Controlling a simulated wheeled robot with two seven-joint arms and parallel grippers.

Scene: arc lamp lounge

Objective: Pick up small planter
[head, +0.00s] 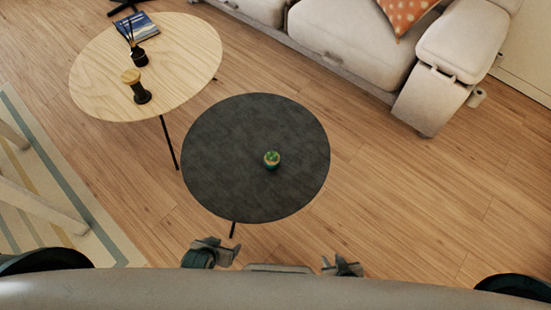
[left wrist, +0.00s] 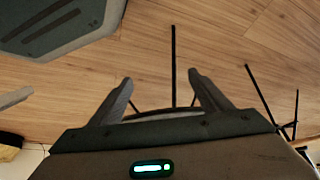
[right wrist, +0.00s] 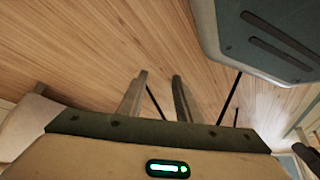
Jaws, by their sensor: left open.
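The small planter (head: 272,160), a small pot with a green plant, stands upright on the round dark table (head: 225,140), right of the tabletop's middle in the head view. My left gripper (head: 212,252) is low in the head view, short of the table's near edge and well apart from the planter. In the left wrist view its fingers (left wrist: 160,84) are spread with nothing between them. My right gripper (head: 342,265) is also short of the table, to the right. In the right wrist view its fingers (right wrist: 159,78) are parted by a narrower gap and empty. Neither wrist view shows the planter.
A round light wood table (head: 185,50) adjoins the dark one at the upper left. It carries a dark jar with a wooden lid (head: 140,94), a reed diffuser (head: 138,56) and a book (head: 136,27). A pale sofa (head: 350,40) stands behind. The wood floor at right is clear.

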